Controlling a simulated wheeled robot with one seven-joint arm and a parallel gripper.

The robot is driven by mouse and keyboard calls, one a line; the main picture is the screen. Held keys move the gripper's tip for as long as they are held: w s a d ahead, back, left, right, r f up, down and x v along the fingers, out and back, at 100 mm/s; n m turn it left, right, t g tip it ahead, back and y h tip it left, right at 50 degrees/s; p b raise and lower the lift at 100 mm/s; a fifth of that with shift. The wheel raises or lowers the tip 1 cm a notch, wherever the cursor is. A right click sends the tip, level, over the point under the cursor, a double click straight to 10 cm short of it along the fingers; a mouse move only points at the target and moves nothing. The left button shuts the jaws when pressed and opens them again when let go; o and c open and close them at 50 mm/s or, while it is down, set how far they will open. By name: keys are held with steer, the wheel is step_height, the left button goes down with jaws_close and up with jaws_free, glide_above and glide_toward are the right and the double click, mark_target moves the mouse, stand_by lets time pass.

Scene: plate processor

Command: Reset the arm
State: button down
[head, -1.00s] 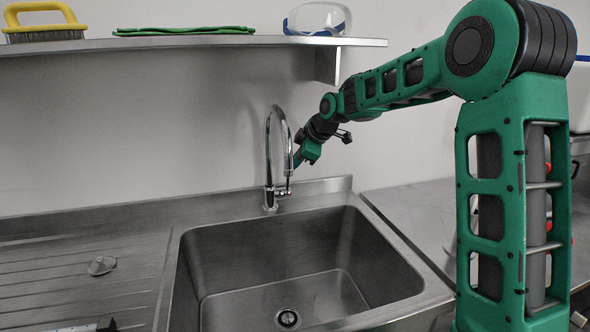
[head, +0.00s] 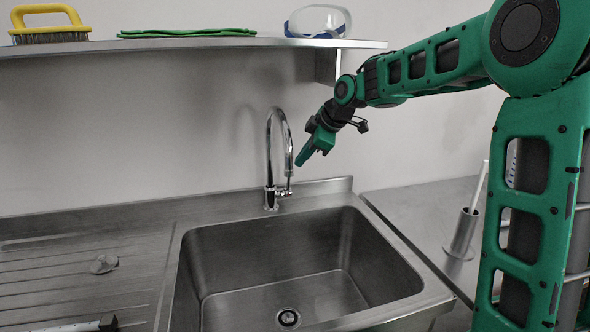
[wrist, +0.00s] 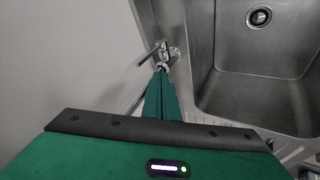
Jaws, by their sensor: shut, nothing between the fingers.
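My gripper (head: 300,161) is at the end of my green arm in the head view, just right of the chrome faucet's (head: 269,160) curved neck and above the back right part of the sink. Its fingers point down and to the left. In the wrist view my gripper (wrist: 161,75) shows as two green fingers closed together with nothing between them. The faucet base (wrist: 168,52) shows just beyond the fingertips there. I cannot tell whether the fingers touch the faucet.
The empty steel sink (head: 290,225) lies below. A shelf (head: 180,45) holds a yellow brush (head: 48,25), a green cloth (head: 185,32) and goggles (head: 318,20). A steel cup with a white handle (head: 463,230) stands right of the sink. A small plug (head: 103,264) lies on the drainboard.

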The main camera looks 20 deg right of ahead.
steer(key=s+d+f+m+g+h, duration=0.2)
steer(key=s+d+m, duration=0.4)
steer(key=s, duration=0.5)
steer(key=s+d+f+m+g+h, duration=0.1)
steer(key=s+d+f+m, duration=0.25)
steer(key=s+d, duration=0.55)
steer(key=s+f+m+g, duration=0.1)
steer(key=s+f+m, duration=0.1)
steer(key=s, duration=0.7)
steer(key=s+d+f+m+g, duration=0.1)
steer(key=s+f+m, duration=0.2)
steer(key=s, duration=0.6)
steer(key=s+f+m+g, duration=0.1)
steer(key=s+f+m, duration=0.2)
steer(key=s+m, duration=0.3)
steer(key=s, duration=0.2)
steer(key=shift+s+d+g, duration=0.4)
